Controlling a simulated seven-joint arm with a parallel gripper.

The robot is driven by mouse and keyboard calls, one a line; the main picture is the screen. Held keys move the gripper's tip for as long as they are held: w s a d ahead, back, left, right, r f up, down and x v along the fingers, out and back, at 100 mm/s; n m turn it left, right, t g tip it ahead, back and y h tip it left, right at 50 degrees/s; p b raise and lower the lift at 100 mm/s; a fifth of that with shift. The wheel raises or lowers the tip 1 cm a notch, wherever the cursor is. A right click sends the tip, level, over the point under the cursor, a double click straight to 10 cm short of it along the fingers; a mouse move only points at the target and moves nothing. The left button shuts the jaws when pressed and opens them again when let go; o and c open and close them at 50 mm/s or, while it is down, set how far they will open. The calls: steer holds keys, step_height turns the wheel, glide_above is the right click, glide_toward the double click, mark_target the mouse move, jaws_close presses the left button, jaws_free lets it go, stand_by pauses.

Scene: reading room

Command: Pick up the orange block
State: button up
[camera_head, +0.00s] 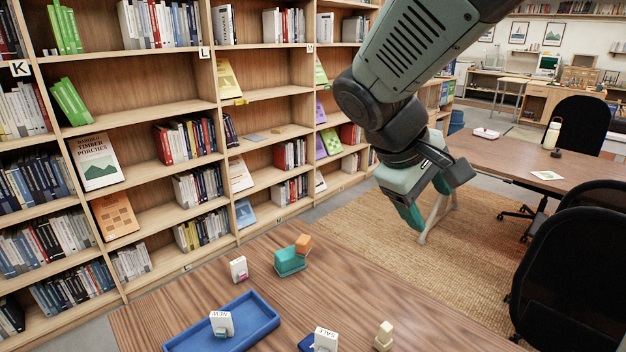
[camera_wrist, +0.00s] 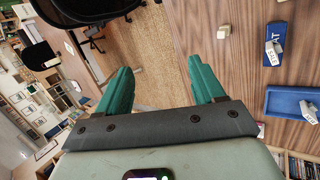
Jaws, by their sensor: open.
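The small orange block (camera_head: 303,244) sits on top of a teal holder-like object (camera_head: 290,262) on the wooden table in the head view. My gripper (camera_head: 428,212) is in the air to the right of the block and higher than it, over the rug side of the table edge. In the wrist view my gripper (camera_wrist: 158,66) has its two teal fingers wide apart with nothing between them. The orange block does not show in the wrist view.
A blue tray (camera_head: 265,325) holds a white NEW block (camera_head: 221,323). Bookshelves rise behind; black chairs (camera_head: 570,260) stand right.

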steer(key=w+a+f+n+t+h, duration=0.15)
steer(key=w+f+n+h, duration=0.3)
steer(key=w, duration=0.65)
steer(key=n+t+y, duration=0.4)
steer(key=n+t, duration=0.8)
steer(key=n, duration=0.8)
glide_above(299, 244)
steer(key=s, duration=0.2)
step_height(299, 244, down, 21)
steer(key=f, duration=0.6)
steer(key=shift+s+a+f, duration=0.15)
steer(key=shift+a+f, duration=0.25)
steer(key=shift+f, duration=0.1)
steer(key=x, duration=0.5)
steer(key=c, duration=1.1)
step_height(299, 244, up, 9)
steer(key=shift+a, duration=0.1)
steer(key=shift+c, duration=0.2)
steer(key=a+r, duration=0.1)
steer(key=a, duration=0.3)
step_height(299, 244, down, 10)
steer(key=shift+r, duration=0.25)
